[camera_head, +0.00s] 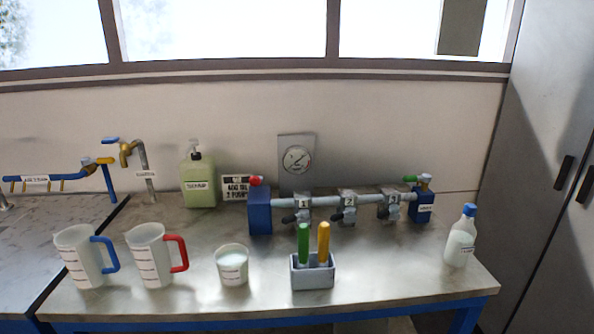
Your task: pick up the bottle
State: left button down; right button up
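A white bottle with a blue cap (461,240) stands upright near the right end of the workbench. It has a small label that I cannot read. A green pump bottle (198,180) with a label stands upright at the back of the bench, left of the middle. Neither of my grippers shows in the head view, and nothing is touching either bottle.
The workbench (400,275) also holds a jug with a blue handle (82,257), a jug with a red handle (151,257), a white cup (232,265), a grey holder (312,272) and a valve pipe (330,202). Grey cabinets (540,170) stand at right.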

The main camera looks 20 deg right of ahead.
aim_at(462, 240)
jog(key=z, duration=1.6)
